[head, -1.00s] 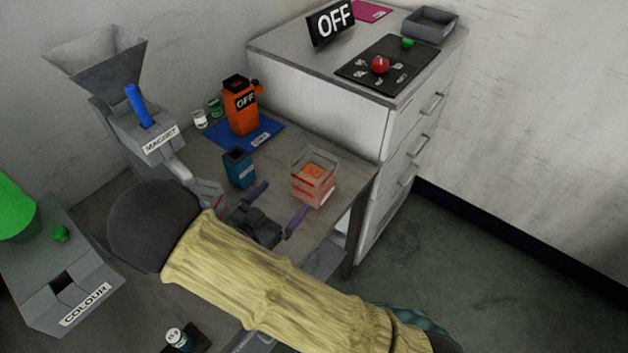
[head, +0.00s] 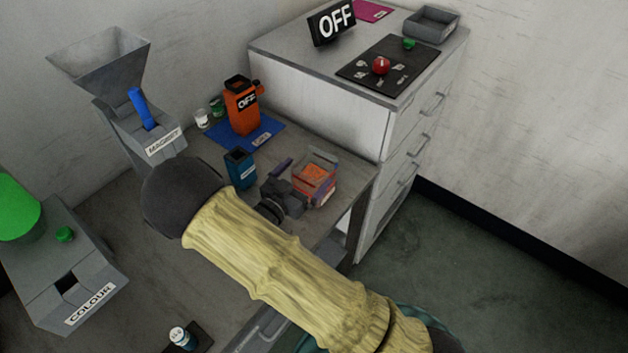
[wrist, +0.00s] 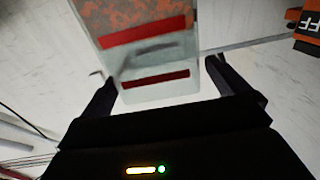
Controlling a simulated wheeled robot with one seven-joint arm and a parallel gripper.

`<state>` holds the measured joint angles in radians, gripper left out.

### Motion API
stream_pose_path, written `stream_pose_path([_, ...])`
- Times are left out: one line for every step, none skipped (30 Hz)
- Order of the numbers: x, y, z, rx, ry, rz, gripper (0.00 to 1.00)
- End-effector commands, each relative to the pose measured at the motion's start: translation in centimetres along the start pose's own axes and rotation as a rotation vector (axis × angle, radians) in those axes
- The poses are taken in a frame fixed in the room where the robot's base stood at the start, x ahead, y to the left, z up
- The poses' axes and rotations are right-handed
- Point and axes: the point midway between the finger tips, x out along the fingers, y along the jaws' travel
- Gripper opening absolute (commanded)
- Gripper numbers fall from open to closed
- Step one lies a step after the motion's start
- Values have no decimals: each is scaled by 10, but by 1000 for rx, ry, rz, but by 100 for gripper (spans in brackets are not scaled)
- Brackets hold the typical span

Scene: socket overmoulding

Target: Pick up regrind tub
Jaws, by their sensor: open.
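The regrind tub (head: 316,172) is a clear, square-sided container with red bands and orange bits inside. It stands upright near the right end of the grey bench. In the wrist view the tub (wrist: 150,60) fills the upper middle, its banded side facing me. My gripper (head: 303,184) is low over the bench at the tub's near left side. In the wrist view the open fingers (wrist: 155,72) are on either side of the tub, with a gap showing at least on the left. The head view partly hides the tub's lower near side behind my gripper.
A blue bin (head: 240,170) stands just left of my gripper. Behind it an orange jug (head: 241,108) marked OFF stands on a blue mat (head: 262,140). A white drawer cabinet (head: 320,95) rises behind the tub. The bench's right edge is close to the tub.

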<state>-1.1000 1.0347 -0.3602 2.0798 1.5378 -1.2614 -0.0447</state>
Motion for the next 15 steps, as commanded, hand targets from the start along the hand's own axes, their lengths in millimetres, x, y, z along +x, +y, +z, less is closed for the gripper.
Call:
stream_pose_path([8,2,-3,-1,2,5,100])
stream_pose_path([13,2,-4,0,1,5,100])
stream_pose_path([20,2,-5,0,1,5,100])
stream_pose_path([24,3,-6,0,2,6,100])
stream_pose_path([29,3,-5,0,1,7,100])
stream_pose_path([34,3,-4,0,0,5,100])
stream_pose_path([36,2,-4,-1,0,2,100])
stream_pose_path([38,1,-4,0,0,0,100])
stream_pose_path([39,0,-3,0,0,-3,100])
stream_pose_path([39,0,-3,1,0,-5,100])
stream_pose_path([39,-1,-3,1,0,-6,100])
stream_pose_path([39,-1,-3,1,-1,-7,100])
stream_pose_path([39,-1,-3,1,-1,-8,100])
stream_pose_path([38,-1,-3,1,-1,-8,100])
stream_pose_path([39,-1,-3,1,-1,-7,100])
